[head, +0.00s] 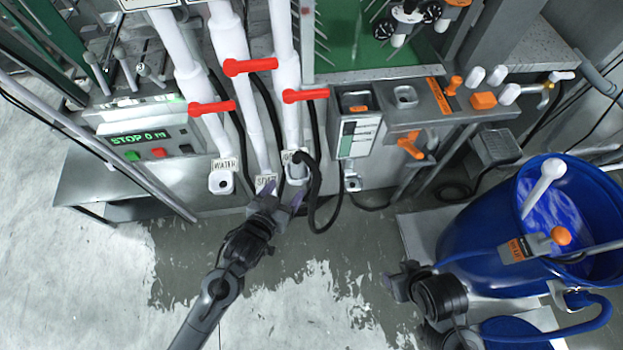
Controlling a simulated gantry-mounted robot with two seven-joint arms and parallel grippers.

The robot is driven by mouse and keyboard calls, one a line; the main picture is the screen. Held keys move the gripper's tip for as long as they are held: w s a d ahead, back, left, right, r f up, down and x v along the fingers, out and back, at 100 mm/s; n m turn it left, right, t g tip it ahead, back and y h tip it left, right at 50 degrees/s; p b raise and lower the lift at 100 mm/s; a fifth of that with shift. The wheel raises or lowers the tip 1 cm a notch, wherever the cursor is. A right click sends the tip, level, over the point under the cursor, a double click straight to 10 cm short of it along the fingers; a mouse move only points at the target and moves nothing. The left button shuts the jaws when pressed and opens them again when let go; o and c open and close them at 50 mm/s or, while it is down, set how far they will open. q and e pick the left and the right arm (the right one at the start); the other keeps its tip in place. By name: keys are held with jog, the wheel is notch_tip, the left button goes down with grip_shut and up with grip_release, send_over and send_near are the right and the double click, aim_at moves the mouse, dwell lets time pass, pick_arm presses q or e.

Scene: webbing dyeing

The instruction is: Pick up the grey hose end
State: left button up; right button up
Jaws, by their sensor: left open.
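A dark grey hose (315,190) bends over at the right-hand white pipe's outlet and hangs in a loop below it. Its end seems to sit at that outlet, but which part is the end is hard to tell. My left gripper (282,192) is open just below the outlet and left of the loop. Its purple-grey fingertips are spread, with no hose clearly between them. My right gripper (396,282) is at the lower right, left of the blue barrel and apart from the hose; its jaw opening is unclear.
Three white pipes with red valve levers (250,66) stand behind. A WATER outlet (221,181) is at the left. A control panel (150,138) reads STOP. A blue barrel (470,225) stands at right. The wet floor (300,285) in front is clear.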

aim_at(296, 162)
pick_arm(q)
jog(key=shift+t, duration=0.3)
jog(key=w, duration=0.2)
jog(key=w+b, duration=0.1)
jog(key=w+d+f, duration=0.1)
jog(key=w, duration=0.1)
jog(key=shift+w, duration=0.3)
jog(key=shift+x, duration=1)
jog(key=shift+b+x, duration=0.3)
jog(key=shift+x, duration=2.05)
jog(key=shift+r, duration=0.15)
pick_arm(e)
jog(key=f, duration=0.2)
jog(key=shift+a+f, duration=0.35)
jog(key=shift+a, duration=0.05)
pick_arm(q)
jog(key=c, duration=1.3)
jog(key=shift+r, duration=0.1)
